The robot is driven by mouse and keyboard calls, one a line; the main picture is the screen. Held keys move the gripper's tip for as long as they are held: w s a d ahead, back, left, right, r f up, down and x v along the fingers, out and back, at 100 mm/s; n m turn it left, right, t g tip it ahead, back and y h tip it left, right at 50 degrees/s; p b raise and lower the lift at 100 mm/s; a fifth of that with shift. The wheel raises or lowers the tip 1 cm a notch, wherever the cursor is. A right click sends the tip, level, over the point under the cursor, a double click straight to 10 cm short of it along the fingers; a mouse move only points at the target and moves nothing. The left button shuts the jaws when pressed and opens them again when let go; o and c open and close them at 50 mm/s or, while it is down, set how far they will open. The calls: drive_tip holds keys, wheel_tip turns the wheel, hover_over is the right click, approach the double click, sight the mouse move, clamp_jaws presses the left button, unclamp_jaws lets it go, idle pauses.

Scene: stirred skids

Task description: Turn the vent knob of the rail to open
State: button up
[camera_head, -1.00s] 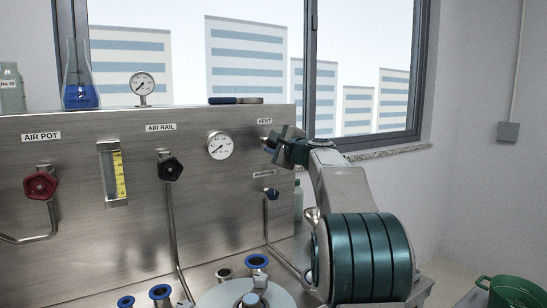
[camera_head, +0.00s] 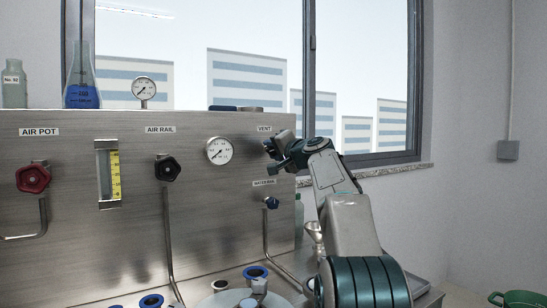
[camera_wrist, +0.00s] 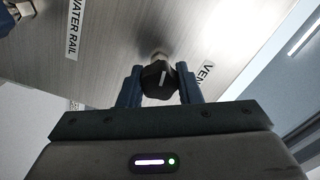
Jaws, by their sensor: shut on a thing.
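The vent knob (camera_wrist: 155,76) is a small dark knob with a pale pointer mark, on a metal stem out of the steel panel (camera_head: 90,240). In the wrist view it sits between the two blue fingers of my gripper (camera_wrist: 159,84), which are shut on it from both sides. The VENT label (camera_wrist: 207,72) is beside it. In the head view my gripper (camera_head: 270,150) is at the panel just below the VENT label (camera_head: 264,128), and it mostly hides the knob there.
The WATER RAIL valve (camera_head: 271,203) is close below my gripper. A pressure gauge (camera_head: 219,151), the black AIR RAIL knob (camera_head: 167,168) and the red AIR POT knob (camera_head: 33,178) are to the left. Blue-rimmed fittings (camera_head: 255,273) are below.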

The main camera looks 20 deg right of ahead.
drive_tip(key=shift+f+n+b, duration=0.1)
drive_tip(key=shift+n+b, duration=0.3)
drive_tip(key=shift+n, duration=0.5)
drive_tip(key=o, duration=1)
drive_tip(key=s+d+b, duration=0.1)
drive_tip(key=s, duration=0.3)
drive_tip(key=s+b, duration=0.1)
drive_tip(key=s, duration=0.4)
drive_tip(key=s+d+b, duration=0.1)
drive_tip(key=s+b, duration=0.1)
drive_tip(key=s, duration=0.2)
drive_tip(key=shift+s+d, duration=0.25)
drive_tip(key=shift+d, duration=0.05)
